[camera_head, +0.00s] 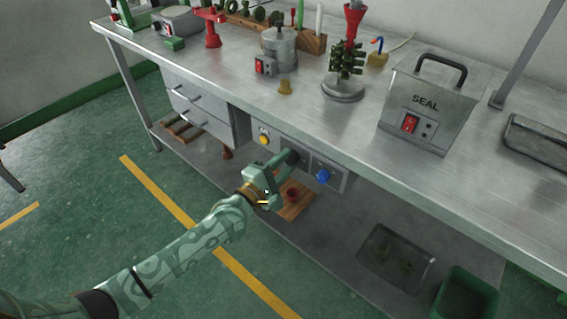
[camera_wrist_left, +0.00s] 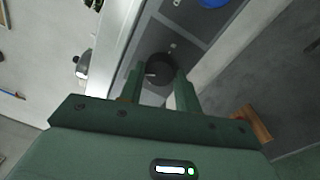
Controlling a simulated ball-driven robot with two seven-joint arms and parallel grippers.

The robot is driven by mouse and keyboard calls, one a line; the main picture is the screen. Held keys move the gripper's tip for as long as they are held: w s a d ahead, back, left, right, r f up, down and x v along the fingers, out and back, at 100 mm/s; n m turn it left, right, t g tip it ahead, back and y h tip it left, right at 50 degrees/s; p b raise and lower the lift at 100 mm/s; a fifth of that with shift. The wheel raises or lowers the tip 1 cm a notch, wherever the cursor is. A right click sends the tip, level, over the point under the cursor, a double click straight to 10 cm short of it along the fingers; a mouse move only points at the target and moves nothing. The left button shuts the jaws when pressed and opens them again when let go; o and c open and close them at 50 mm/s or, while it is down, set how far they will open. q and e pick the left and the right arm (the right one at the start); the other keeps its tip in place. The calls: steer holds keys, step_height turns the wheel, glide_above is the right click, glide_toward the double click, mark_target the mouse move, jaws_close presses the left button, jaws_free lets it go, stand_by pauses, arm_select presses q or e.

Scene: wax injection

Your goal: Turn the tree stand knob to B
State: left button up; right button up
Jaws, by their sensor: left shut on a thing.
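My left gripper (camera_head: 289,160) reaches up to the control panel (camera_head: 341,181) under the table's front edge. Its fingers are shut on a black knob (camera_wrist_left: 160,68), one on each side, in the wrist view. A short white mark shows on the knob's face at its left. I cannot read any letters around it. A blue knob (camera_head: 323,175) is to its right on the panel and a yellow knob (camera_head: 264,139) to its left. The tree stand (camera_head: 342,90) with a dark green tree stands on the tabletop. My right gripper is not in view.
The metal table (camera_head: 230,60) overhangs the panel closely. On it are a SEAL box (camera_head: 425,110), a metal pot (camera_head: 279,48) and a red stand (camera_head: 212,28). Drawers (camera_head: 195,100) are left of the panel. A lower shelf holds a wooden board and a tray (camera_head: 395,258).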

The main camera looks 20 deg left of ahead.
arm_select(q)
steer(key=shift+m, duration=0.5)
steer(key=shift+m+p, duration=0.4)
steer(key=shift+m, duration=0.6)
steer(key=m+p, duration=0.1)
steer(key=m, duration=0.3)
steer(key=shift+m+h, duration=0.4)
steer(key=m+p, duration=0.2)
steer(key=m, duration=0.4)
steer(key=shift+m+g+p, duration=0.3)
steer(key=shift+m, duration=0.1)
steer(key=m+p, duration=0.1)
steer(key=m, duration=0.4)
steer(key=shift+h, duration=0.3)
steer(key=shift+m+p, duration=0.7)
steer(key=shift+m, duration=1.7)
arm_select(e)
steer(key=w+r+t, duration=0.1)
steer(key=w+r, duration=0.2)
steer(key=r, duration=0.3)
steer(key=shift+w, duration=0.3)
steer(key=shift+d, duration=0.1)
arm_select(q)
steer(key=o, duration=1)
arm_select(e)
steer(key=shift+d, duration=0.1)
